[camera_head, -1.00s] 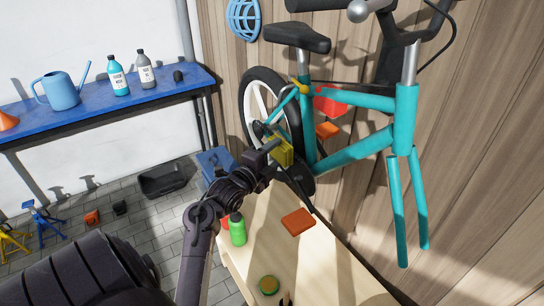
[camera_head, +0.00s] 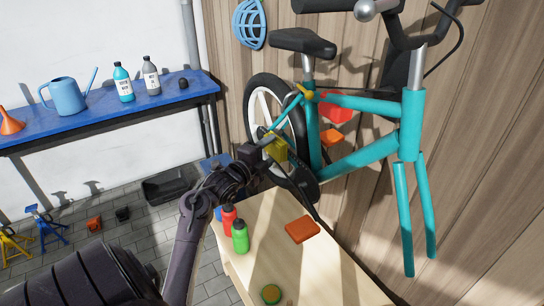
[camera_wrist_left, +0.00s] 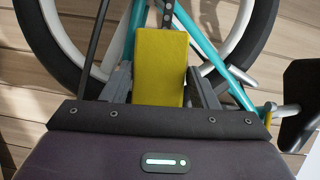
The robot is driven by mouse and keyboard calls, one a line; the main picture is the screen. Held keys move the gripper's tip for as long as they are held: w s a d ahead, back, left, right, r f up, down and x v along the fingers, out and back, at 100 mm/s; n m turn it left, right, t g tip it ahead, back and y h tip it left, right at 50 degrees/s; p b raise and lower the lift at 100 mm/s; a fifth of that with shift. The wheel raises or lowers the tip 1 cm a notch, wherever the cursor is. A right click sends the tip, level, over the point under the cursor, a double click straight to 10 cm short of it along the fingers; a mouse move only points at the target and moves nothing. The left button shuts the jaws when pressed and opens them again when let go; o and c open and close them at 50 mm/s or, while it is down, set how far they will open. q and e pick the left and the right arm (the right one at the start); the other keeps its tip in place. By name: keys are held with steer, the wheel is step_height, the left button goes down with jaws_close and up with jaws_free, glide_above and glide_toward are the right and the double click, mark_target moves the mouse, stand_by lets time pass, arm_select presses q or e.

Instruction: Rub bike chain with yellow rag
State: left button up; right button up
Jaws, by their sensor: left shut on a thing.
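The yellow rag (camera_head: 276,150) is a small block-like piece held by my left gripper (camera_head: 266,146). In the left wrist view the rag (camera_wrist_left: 160,68) sits between the two fingers of the left gripper (camera_wrist_left: 160,90). The teal bike (camera_head: 362,155) hangs in front of the wooden wall. The rag is at the bike's rear wheel, near the chain area. A short dark piece of the chain (camera_wrist_left: 168,16) shows above the rag in the wrist view. Whether the rag touches the chain I cannot tell. My right gripper is not in view.
A blue table (camera_head: 185,95) with a watering can (camera_head: 68,95) and bottles stands at left.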

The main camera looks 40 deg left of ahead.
arm_select(q)
steer(key=shift+w+a, duration=0.25)
steer(key=shift+a, duration=0.5)
steer(key=shift+w+a+b, duration=0.35)
steer(key=shift+a+b, duration=0.2)
steer(key=shift+a, duration=0.65)
steer(key=shift+w+a+b, duration=0.4)
steer(key=shift+a+b, duration=0.2)
steer(key=shift+a, duration=0.6)
steer(key=shift+w+a+b, duration=0.35)
steer(key=shift+a+b, duration=0.2)
steer(key=shift+a, duration=0.65)
steer(key=shift+s+d+f+p, duration=0.1)
steer(key=shift+s+d+p, duration=0.4)
steer(key=shift+d, duration=1.35)
steer(key=shift+s+d+r+p, duration=0.1)
steer(key=shift+s+d+p, duration=0.35)
steer(key=shift+d, duration=1.35)
steer(key=shift+s+d+f+p, duration=0.15)
steer(key=shift+s+d, duration=0.55)
steer(key=shift+d, duration=1.15)
steer(key=shift+s+d, duration=0.2)
steer(key=shift+d, duration=0.5)
steer(key=shift+s+d, duration=0.15)
steer(key=shift+d, duration=0.55)
